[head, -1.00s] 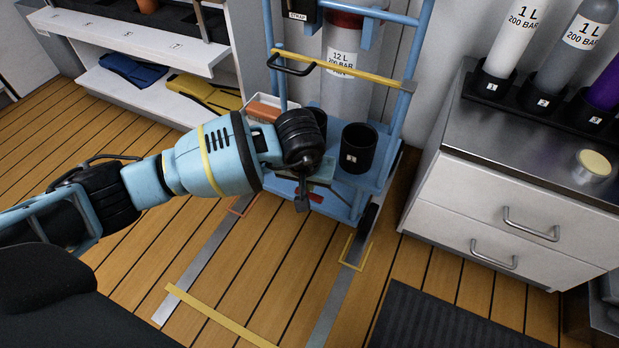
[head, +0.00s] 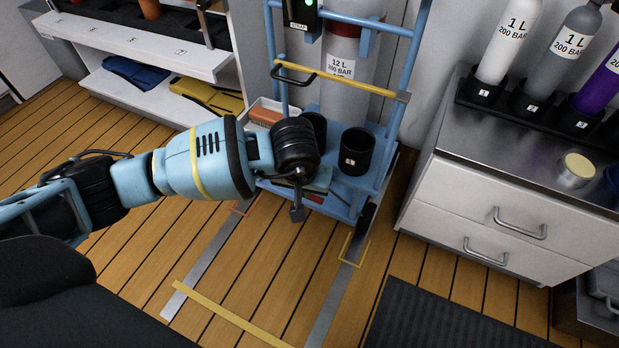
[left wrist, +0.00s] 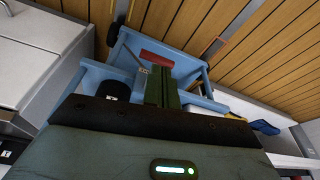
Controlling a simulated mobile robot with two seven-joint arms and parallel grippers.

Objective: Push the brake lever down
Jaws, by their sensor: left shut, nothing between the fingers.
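The blue cart (head: 362,182) stands against the wall, with a red lever (head: 314,198) low at its front edge, taken to be the brake lever. The red lever also shows in the left wrist view (left wrist: 157,57), just beyond my fingertips. My left gripper (head: 297,213) is shut and empty, in front of the cart's lower front edge. In the left wrist view its dark green fingers (left wrist: 160,72) are together and partly overlap the lever in the picture. I cannot tell whether they touch it. My right gripper is in neither view.
The cart carries a large cylinder (head: 341,62), black cups (head: 356,152) and a tray with an orange block (head: 266,115). A white drawer cabinet (head: 480,200) stands right, a white shelf (head: 150,50) left. The floor in front is clear, with tape marks.

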